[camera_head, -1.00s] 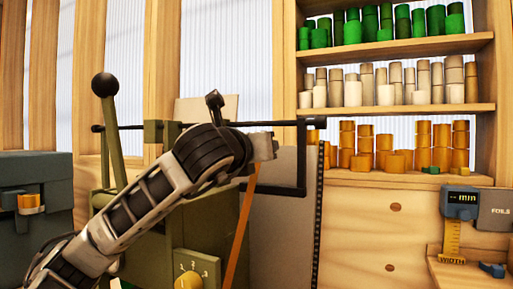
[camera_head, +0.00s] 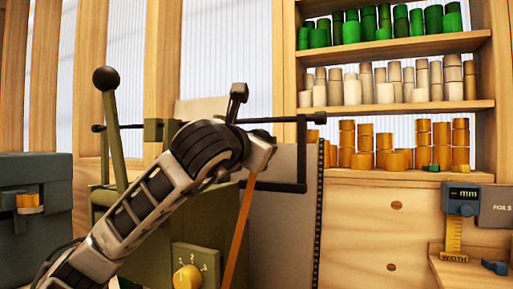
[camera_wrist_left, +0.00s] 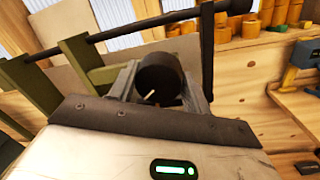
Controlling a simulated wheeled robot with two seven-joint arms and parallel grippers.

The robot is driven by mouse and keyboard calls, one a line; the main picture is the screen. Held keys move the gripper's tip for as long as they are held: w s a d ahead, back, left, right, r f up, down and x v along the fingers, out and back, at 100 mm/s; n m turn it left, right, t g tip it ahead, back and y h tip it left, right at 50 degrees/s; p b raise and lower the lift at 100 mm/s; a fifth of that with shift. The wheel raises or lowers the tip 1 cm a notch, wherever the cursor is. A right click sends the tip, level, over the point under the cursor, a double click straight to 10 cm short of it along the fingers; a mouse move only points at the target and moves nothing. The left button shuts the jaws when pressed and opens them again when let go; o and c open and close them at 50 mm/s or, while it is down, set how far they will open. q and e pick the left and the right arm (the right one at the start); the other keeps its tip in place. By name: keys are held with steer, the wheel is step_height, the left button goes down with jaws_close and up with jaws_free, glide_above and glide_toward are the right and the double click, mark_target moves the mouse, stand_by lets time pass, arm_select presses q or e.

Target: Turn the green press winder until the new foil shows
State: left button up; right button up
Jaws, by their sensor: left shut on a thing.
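The green press (camera_head: 215,220) stands at centre left in the head view, with a ball-topped lever (camera_head: 107,110). A dark rod (camera_head: 290,120) crosses above it and ends at right in a black crank (camera_head: 303,160) that hangs down, its handle turned back left. An orange foil strip (camera_head: 240,235) runs down the press front. My left gripper (camera_head: 266,155) is at the crank; its fingertips are hidden in the head view. In the left wrist view its fingers (camera_wrist_left: 160,95) are shut on a dark round piece (camera_wrist_left: 158,72), apparently the crank handle. My right gripper is not in view.
Shelves at right hold green (camera_head: 400,22), pale (camera_head: 390,85) and gold rolls (camera_head: 390,150). A yellow dial (camera_head: 187,278) sits on the press front. A width gauge (camera_head: 460,200) hangs at right. A dark box (camera_head: 35,225) stands at left.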

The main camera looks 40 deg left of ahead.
arm_select(q)
steer(key=m, duration=0.7)
steer(key=shift+m+t+h, duration=0.4)
steer(key=m, duration=0.4)
steer(key=shift+a, duration=0.1)
steer(key=shift+m+h+p, duration=0.3)
steer(key=shift+m, duration=0.8)
steer(key=o, duration=1)
steer(key=shift+s, duration=0.2)
